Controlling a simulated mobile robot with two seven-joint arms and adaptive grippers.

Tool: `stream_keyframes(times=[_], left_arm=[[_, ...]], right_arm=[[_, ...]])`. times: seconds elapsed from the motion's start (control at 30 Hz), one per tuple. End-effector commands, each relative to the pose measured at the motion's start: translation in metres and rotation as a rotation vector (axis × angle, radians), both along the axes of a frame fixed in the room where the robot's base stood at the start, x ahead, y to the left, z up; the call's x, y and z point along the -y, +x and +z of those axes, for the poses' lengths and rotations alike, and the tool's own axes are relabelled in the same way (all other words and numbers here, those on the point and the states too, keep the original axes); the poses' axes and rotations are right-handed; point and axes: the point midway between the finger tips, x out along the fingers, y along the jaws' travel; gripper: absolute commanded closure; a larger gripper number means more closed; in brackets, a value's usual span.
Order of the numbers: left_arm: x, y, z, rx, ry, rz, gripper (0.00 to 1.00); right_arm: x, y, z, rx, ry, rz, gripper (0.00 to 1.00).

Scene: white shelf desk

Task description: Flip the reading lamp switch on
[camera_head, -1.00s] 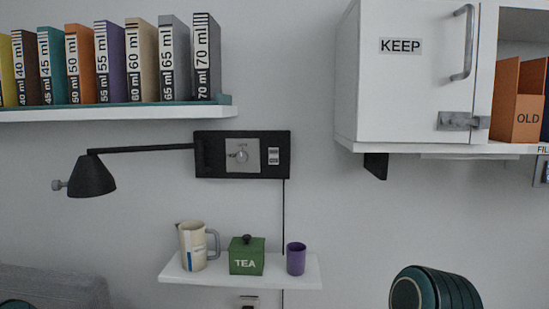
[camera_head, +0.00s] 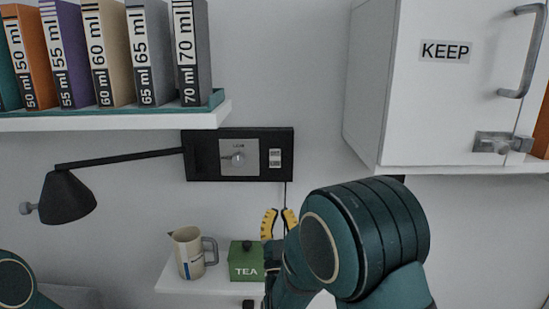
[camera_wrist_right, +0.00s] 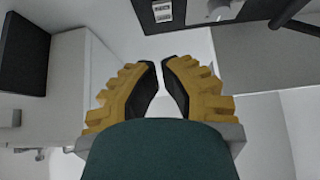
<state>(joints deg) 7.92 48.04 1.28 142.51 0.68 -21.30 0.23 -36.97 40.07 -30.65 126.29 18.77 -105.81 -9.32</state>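The black reading lamp (camera_head: 68,198) hangs on an arm from a black wall panel (camera_head: 205,165) in the head view. The switch also shows at the top of the right wrist view (camera_wrist_right: 163,12). My right gripper (camera_head: 280,212), with yellow fingers, is below the panel in the head view, apart from the switch. In the wrist view its fingertips (camera_wrist_right: 159,64) have a narrow gap with nothing between them. My left gripper is out of view.
A small shelf (camera_head: 178,284) below holds a jug (camera_head: 189,255) and a green TEA box (camera_head: 243,264), close behind my right gripper. A white KEEP cabinet (camera_head: 410,110) juts out at right. A book shelf (camera_head: 150,118) is upper left. The wall below the panel is partly clear.

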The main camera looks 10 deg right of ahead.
Motion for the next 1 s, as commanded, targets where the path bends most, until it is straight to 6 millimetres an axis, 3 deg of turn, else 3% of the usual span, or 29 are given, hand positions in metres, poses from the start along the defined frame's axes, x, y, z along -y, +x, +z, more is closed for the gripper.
stream_keyframes(times=[0.1,0.53,1.0], left_arm=[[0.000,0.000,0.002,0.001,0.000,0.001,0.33],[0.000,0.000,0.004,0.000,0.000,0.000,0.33],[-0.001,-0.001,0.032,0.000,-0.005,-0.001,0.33]], right_arm=[[-0.001,-0.003,0.009,0.031,-0.004,-0.006,1.00],[0.001,0.003,0.014,0.032,-0.004,-0.006,1.00],[0.013,0.068,0.067,0.032,-0.004,-0.005,1.00]])
